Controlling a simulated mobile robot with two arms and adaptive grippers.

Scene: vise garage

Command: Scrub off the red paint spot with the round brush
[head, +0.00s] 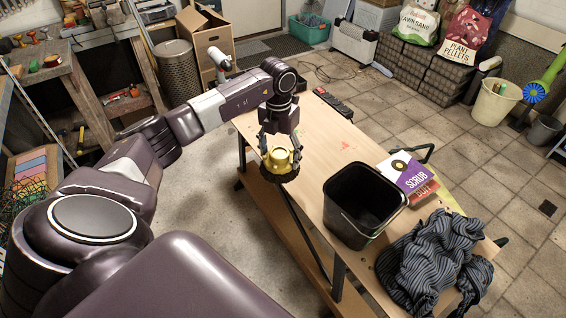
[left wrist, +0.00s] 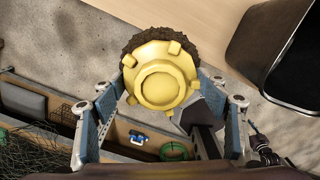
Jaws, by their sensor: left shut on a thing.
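The round brush (head: 277,163) has a yellow body and dark bristles. My left gripper (head: 281,153) is shut on it, bristles down, at the left long edge of the wooden workbench (head: 310,135). In the left wrist view the brush (left wrist: 160,80) sits between the two fingers, with grey floor showing around its far side and the bench top off to the right. A small, faint red spot (head: 345,146) shows on the bench top, to the right of the brush and apart from it. My right gripper is not in view.
A black bin (head: 361,205) stands on the bench nearer me, also at upper right in the left wrist view (left wrist: 290,55). A dark object (head: 333,103) lies at the far end. The bench around the spot is clear.

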